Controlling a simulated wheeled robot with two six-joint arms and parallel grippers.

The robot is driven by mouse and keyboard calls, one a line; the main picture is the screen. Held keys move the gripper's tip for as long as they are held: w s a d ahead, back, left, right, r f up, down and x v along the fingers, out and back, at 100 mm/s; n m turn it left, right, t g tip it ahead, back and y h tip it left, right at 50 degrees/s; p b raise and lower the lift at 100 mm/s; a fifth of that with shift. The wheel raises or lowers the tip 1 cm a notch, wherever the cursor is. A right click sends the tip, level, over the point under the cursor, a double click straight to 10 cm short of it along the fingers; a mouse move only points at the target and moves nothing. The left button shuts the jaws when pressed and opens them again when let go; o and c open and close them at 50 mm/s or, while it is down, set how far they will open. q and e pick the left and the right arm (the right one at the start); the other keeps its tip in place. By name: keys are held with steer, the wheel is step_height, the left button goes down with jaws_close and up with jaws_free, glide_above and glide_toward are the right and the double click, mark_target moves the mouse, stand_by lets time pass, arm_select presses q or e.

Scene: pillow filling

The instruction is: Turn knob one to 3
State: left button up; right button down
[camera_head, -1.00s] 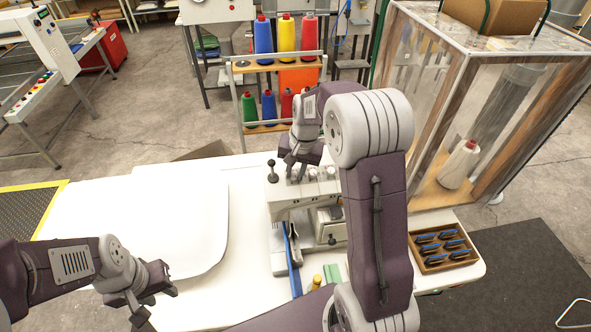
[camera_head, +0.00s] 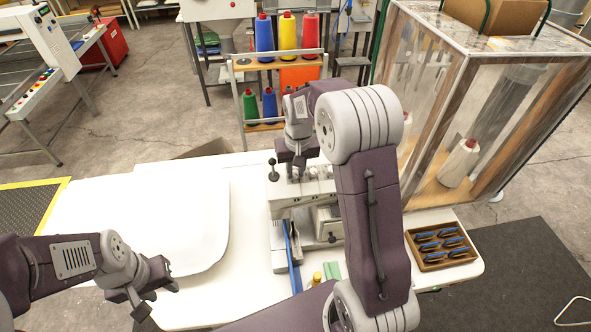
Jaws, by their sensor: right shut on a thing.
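The grey-white sewing machine (camera_head: 290,207) stands on the white table. A row of small pale knobs (camera_head: 312,173) runs along its top. My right gripper (camera_head: 294,176) points down at the left part of this row and is shut on a knob there, which its fingers mostly hide. The knob's markings are too small to read. My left gripper (camera_head: 160,297) is open and empty above the table's front left edge, well away from the machine.
A white pillow-shaped cloth (camera_head: 185,225) lies left of the machine. A wooden tray (camera_head: 412,240) with several dark blue items is at the right. A thread-cone rack (camera_head: 240,95) stands behind.

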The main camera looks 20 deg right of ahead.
mark_target(296, 182)
steer(key=shift+w+r, duration=0.2)
steer(key=shift+w, duration=0.05)
steer(key=c, duration=1.3)
jaws_free()
steer(key=shift+o, duration=0.2)
steer(key=shift+s+f, duration=0.1)
step_height(296, 182, up, 9)
steer(key=s+b, duration=0.1)
steer(key=b, duration=0.1)
steer(key=shift+s, duration=0.15)
